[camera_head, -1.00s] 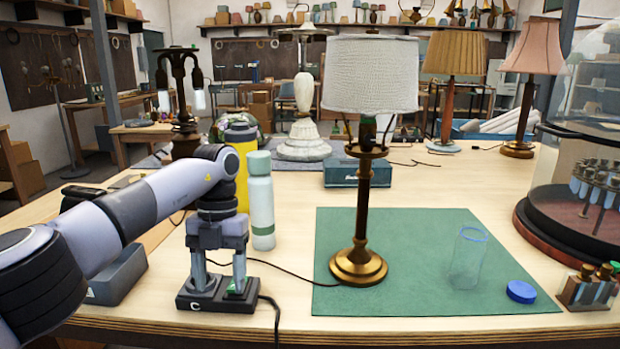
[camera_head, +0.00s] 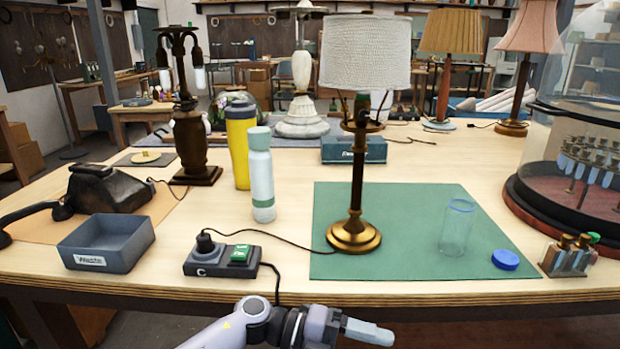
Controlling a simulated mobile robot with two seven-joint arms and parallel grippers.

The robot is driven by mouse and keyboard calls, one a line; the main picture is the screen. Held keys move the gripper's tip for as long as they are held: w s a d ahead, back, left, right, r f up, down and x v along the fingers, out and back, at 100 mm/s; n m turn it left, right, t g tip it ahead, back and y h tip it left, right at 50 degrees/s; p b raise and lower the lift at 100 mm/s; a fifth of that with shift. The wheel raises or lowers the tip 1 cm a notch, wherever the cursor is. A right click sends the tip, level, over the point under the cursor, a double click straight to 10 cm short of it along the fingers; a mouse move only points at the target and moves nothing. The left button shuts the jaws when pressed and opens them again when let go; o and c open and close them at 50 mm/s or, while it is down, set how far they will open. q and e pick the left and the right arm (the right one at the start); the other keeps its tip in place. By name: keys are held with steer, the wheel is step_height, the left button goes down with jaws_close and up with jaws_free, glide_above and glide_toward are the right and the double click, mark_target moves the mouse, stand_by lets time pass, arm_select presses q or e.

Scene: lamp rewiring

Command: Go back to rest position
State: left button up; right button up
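My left gripper (camera_head: 368,332) is at the bottom edge of the picture, in front of the table and below its front edge, pointing right. Its fingers show from the side as one pale shape, so I cannot tell whether they are open or shut. It is apart from the switch box (camera_head: 212,268), a dark box marked C with a green rocker switch and a black plug (camera_head: 205,243) in it. The lamp (camera_head: 355,190), with a white shade and brass base, stands upright on the green mat (camera_head: 400,268). My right gripper is not in view.
A grey waste bin (camera_head: 110,245) is at the left. A yellow bottle (camera_head: 240,145) and a pale green bottle (camera_head: 262,180) stand behind the switch box. A clear jar (camera_head: 457,228), blue lid (camera_head: 505,260) and small vials (camera_head: 568,257) are at the right.

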arm_select(q)
steer(key=a+f+n+t+y+p, duration=0.1)
steer(key=a+f+n+t+y, duration=0.2)
steer(key=a+n+t, duration=0.6)
steer(key=a+f+n+t+y, duration=0.25)
steer(key=a+n+t, duration=0.25)
steer(key=n+t, duration=0.85)
steer(key=s+a+f+n+g+y, duration=0.8)
steer(key=s+a+f+n, duration=0.2)
steer(key=s+a+f, duration=0.3)
steer(key=shift+s+a+n+p, duration=0.35)
steer(key=shift+s+a, duration=0.55)
steer(key=shift+a, duration=0.3)
